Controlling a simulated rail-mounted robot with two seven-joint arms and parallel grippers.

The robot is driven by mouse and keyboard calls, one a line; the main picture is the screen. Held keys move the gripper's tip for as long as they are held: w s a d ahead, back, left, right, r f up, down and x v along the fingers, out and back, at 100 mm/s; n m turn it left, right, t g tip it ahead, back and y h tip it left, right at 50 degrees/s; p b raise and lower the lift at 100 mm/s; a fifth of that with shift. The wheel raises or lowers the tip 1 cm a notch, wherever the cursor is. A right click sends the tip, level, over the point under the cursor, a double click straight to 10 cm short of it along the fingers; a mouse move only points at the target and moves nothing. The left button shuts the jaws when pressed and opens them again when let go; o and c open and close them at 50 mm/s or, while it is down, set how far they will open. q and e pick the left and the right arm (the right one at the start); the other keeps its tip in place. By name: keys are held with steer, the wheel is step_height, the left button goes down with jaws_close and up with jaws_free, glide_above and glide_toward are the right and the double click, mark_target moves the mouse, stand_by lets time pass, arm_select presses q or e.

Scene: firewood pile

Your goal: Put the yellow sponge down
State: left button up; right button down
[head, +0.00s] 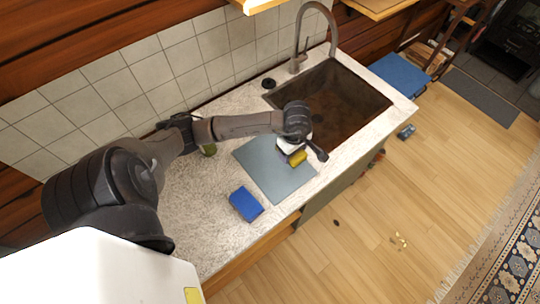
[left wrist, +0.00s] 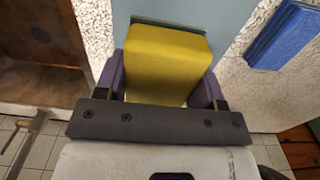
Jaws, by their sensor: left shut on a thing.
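The yellow sponge (head: 299,158) is between the fingers of my left gripper (head: 293,152), over the right part of a grey-blue board on the counter. In the left wrist view the yellow sponge (left wrist: 168,60) fills the space between the two fingers of my left gripper (left wrist: 160,88), which is shut on it. A thin green edge shows at its far end. I cannot tell whether the sponge touches the board. My right gripper is not in view.
The grey-blue board (head: 268,180) lies on the speckled counter (head: 205,205). A blue sponge-like block (head: 246,204) lies just left of the board's near corner. A sink (head: 345,95) with a tall faucet (head: 297,55) is behind right. A small green object (head: 208,150) stands near the wall.

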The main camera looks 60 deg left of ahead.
arm_select(q)
steer(key=p, duration=0.1)
glide_above(270, 157)
step_height(270, 157, down, 5)
steer(key=shift+s+d+r, duration=0.1)
steer(key=shift+f, duration=2)
steer(key=shift+f, duration=0.1)
steer(key=shift+f, duration=0.15)
steer(key=o, duration=1)
steer(key=shift+o, duration=0.2)
